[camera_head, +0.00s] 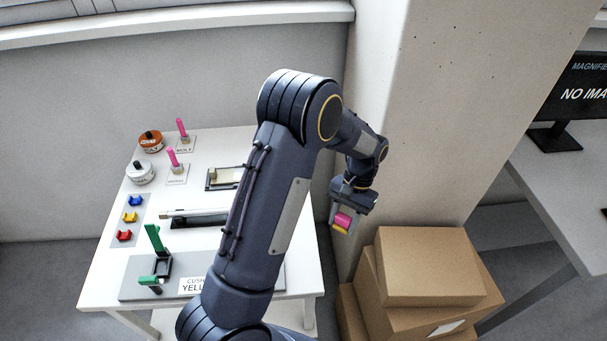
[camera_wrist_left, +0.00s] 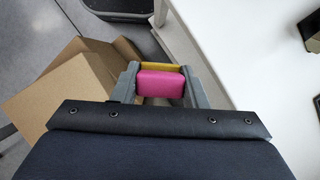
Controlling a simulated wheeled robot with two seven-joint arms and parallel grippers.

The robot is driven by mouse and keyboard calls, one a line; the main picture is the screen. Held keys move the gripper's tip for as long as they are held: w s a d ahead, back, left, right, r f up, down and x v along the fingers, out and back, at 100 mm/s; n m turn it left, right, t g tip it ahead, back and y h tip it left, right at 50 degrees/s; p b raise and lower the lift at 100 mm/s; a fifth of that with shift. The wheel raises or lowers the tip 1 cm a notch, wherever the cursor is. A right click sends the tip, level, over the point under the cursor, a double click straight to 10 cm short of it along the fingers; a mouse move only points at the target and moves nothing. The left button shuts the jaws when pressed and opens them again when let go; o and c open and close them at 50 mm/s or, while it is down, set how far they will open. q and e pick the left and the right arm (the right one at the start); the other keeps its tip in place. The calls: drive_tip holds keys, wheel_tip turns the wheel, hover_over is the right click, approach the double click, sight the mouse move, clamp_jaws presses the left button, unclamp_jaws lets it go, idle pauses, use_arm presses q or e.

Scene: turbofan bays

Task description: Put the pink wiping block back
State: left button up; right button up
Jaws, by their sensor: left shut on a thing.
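The pink wiping block (camera_head: 343,219), with a yellow layer along one side, is held between the fingers of my left gripper (camera_head: 341,228). The gripper is shut on it and hangs in the air to the right of the white table (camera_head: 305,222), near the cardboard boxes. In the left wrist view the pink block (camera_wrist_left: 160,84) sits between both grey fingers, its yellow layer on the far side. My right gripper is in neither view. No empty holder for the block can be clearly told; my left arm hides part of the table.
Stacked cardboard boxes (camera_head: 430,265) stand below and right of the gripper, beside a wall pillar (camera_head: 440,100). The table carries a green clamp fixture (camera_head: 155,240), small coloured clips (camera_head: 130,216), jars (camera_head: 140,172) and pink sticks on stands (camera_head: 172,157). A monitor (camera_head: 575,100) stands far right.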

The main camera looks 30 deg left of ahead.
use_arm(q)
drive_tip(key=shift+w+r+m, duration=0.15)
drive_tip(key=shift+m, duration=0.15)
drive_tip(key=shift+a+r+m+y+b, duration=0.5)
drive_tip(key=shift+a+r+m, duration=0.15)
drive_tip(key=shift+a+m, duration=0.35)
drive_tip(key=s+a+r+m+t+y+b, duration=0.35)
drive_tip(key=a+r+m+t+b, duration=0.2)
drive_tip(key=a+r+m, duration=1.35)
wheel_tip(320, 180, down, 10)
drive_tip(key=d+f+m+b, duration=0.1)
drive_tip(key=d+m+b, duration=0.1)
drive_tip(key=b, duration=0.3)
drive_tip(key=shift+t+h, duration=0.25)
drive_tip(key=shift+t, duration=0.2)
drive_tip(key=w+a+f, duration=0.2)
drive_tip(key=w+f, duration=0.1)
drive_tip(key=w, duration=0.1)
drive_tip(key=w+a+f, duration=0.1)
drive_tip(key=w+f, duration=0.2)
drive_tip(key=w+a+f+p, duration=0.1)
drive_tip(key=w+a+f, duration=0.1)
drive_tip(key=w, duration=0.2)
drive_tip(key=shift+w+a+f, duration=0.35)
drive_tip(key=shift+f, duration=0.05)
drive_tip(key=shift+w+a+f, duration=0.1)
drive_tip(key=shift+w+f, duration=0.05)
drive_tip(key=shift+f, duration=0.8)
drive_tip(key=shift+w+f, duration=0.1)
drive_tip(key=shift+f, duration=0.8)
